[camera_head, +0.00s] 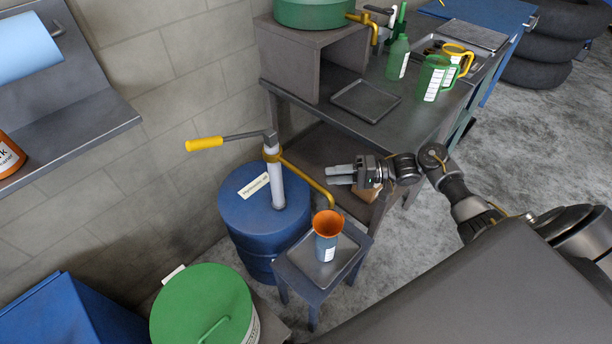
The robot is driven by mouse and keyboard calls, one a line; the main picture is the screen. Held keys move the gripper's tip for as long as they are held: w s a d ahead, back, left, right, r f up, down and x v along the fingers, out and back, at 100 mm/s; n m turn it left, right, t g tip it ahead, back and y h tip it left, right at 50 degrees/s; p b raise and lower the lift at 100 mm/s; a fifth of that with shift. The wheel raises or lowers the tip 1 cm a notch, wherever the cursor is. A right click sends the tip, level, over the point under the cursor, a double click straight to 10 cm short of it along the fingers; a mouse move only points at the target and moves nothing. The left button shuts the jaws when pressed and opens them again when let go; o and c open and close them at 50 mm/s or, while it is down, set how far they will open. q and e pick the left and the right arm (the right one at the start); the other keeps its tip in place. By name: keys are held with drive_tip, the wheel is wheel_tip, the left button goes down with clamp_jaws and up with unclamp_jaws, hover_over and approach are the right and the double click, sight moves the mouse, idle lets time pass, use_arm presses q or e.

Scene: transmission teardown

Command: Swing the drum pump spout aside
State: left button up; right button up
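The drum pump stands upright on the blue drum (245,218), with a pale column (276,185) and a grey crank with a yellow handle (205,143) reaching left. Its yellow spout (305,177) runs right from the column top and bends down above the orange funnel (327,222). My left gripper is not in view.
A green-lidded drum (200,305) and a blue box (60,315) stand at the front left.

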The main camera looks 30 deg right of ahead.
sight(306, 176)
drive_tip(key=p+x, duration=0.1)
drive_tip(key=x, duration=0.7)
drive_tip(key=shift+w+a+f, duration=0.1)
drive_tip(key=shift+w+a, duration=0.05)
drive_tip(key=shift+a, duration=0.1)
clamp_jaws()
